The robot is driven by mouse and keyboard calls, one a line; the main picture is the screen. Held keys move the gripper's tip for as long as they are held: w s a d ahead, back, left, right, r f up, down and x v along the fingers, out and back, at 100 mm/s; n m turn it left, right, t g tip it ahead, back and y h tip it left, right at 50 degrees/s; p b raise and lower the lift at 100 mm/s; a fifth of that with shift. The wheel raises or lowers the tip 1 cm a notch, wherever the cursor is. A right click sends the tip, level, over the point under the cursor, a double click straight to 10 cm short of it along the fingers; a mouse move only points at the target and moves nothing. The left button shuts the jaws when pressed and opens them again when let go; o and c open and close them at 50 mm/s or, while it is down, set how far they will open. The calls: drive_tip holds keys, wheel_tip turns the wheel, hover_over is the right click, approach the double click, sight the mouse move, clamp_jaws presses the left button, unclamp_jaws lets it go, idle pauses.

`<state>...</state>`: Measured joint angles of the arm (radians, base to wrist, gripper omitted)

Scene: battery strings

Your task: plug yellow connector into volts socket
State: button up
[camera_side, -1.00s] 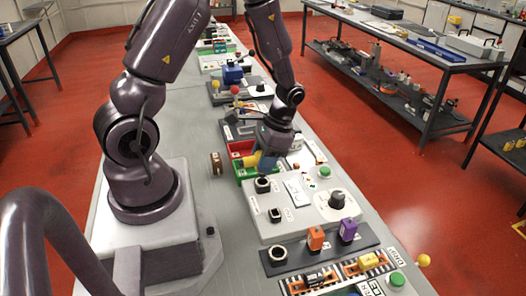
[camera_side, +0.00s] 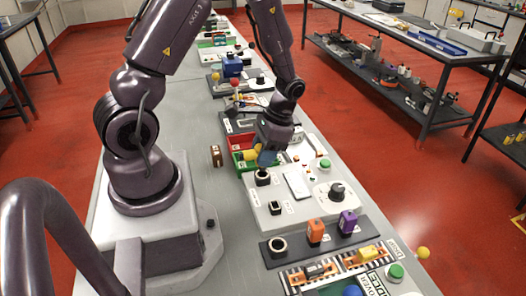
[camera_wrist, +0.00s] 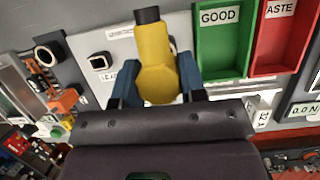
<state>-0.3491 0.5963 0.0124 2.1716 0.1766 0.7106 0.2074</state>
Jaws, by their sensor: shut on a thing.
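My gripper (camera_wrist: 158,92) is shut on the yellow connector (camera_wrist: 155,62), with one blue finger on each side. The connector's dark tip (camera_wrist: 147,15) points to the top of the wrist view. In the side view, the yellow connector (camera_side: 249,154) shows partly, left of my gripper (camera_side: 265,158). A round, light-rimmed socket (camera_side: 262,177) on the pale panel (camera_side: 310,205) lies just below my gripper. A square socket (camera_side: 275,208) sits nearer the camera; it also shows in the wrist view (camera_wrist: 100,62). The socket labels are too small or cut off to read as volts.
A green bin marked GOOD (camera_wrist: 221,48) and a red bin (camera_wrist: 277,45) stand beside the panel. Orange (camera_side: 315,231) and purple (camera_side: 348,223) blocks stand on a dark strip with another round socket (camera_side: 277,246). A brown cylinder (camera_side: 216,155) stands left of the bins.

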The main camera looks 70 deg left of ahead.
drive_tip(key=shift+f, duration=1.8)
drive_tip(key=o, duration=1.1)
drive_tip(key=v, duration=1.3)
drive_tip(key=shift+w, duration=0.1)
drive_tip(key=s+d+r+t, duration=0.4)
drive_tip(key=d+r, duration=0.1)
drive_tip(key=r, duration=0.3)
drive_tip(key=s+d+r+t, duration=0.5)
drive_tip(key=d+r, duration=0.1)
drive_tip(key=r, duration=0.3)
drive_tip(key=shift+s+d+t, duration=0.25)
drive_tip(key=shift+s+t, duration=0.05)
